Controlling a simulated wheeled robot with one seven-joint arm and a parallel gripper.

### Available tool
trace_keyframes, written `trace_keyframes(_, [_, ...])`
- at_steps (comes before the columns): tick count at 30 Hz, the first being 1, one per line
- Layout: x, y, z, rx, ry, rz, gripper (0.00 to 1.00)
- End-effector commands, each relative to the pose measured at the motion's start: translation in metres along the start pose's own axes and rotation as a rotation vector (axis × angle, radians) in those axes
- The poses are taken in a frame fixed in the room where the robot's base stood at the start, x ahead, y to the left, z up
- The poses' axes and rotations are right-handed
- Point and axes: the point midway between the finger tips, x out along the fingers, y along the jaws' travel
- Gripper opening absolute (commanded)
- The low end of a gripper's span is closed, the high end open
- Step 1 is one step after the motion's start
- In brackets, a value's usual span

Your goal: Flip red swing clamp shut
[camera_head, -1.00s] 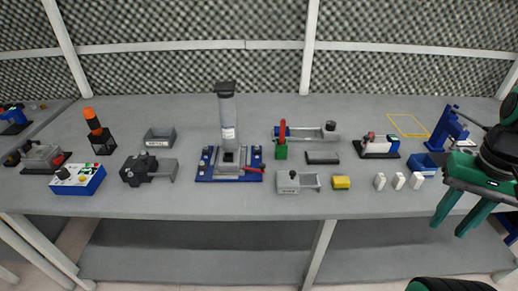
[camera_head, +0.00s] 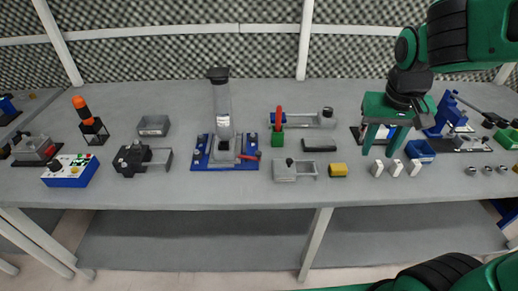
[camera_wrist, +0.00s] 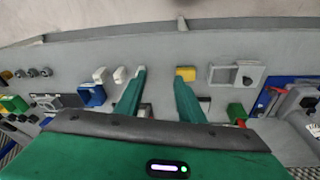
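A red lever (camera_head: 278,117) stands upright on a small green block (camera_head: 277,138) at the middle right of the bench, and I take it for the red swing clamp. The green block (camera_wrist: 237,111) also shows in the wrist view, right of my fingers, with a bit of red beside it. My gripper (camera_head: 378,154) is open and empty, pointing down above the bench, well right of the clamp. In the wrist view my gripper (camera_wrist: 159,76) shows both green fingers apart, with nothing between them. It hides most of a dark-based fixture behind it in the head view.
White blocks (camera_head: 396,168) stand near my fingers, with a yellow block (camera_head: 337,170) to their left. A grey fixture (camera_head: 290,170) and a dark bar (camera_head: 319,145) lie near the clamp. A tall column on a blue base (camera_head: 198,162) stands left. The bench's front strip is clear.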

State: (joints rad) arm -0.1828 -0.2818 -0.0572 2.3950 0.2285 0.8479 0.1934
Motion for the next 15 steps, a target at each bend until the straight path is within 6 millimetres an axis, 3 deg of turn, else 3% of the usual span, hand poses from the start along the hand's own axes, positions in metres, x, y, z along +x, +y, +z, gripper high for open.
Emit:
trace_keyframes(1, [0.0,-0.033,-0.011,-0.056,0.026,-0.009,0.35])
trace_keyframes(4, [-0.003,-0.099,-0.026,-0.141,0.085,-0.038,0.35])
trace_keyframes(9, [-0.009,-0.201,-0.025,-0.256,0.161,-0.103,0.35])
trace_keyframes(12, [-0.012,-0.243,-0.016,-0.302,0.188,-0.137,0.35])
trace_keyframes(15, [-0.015,-0.27,-0.009,-0.328,0.203,-0.16,0.35])
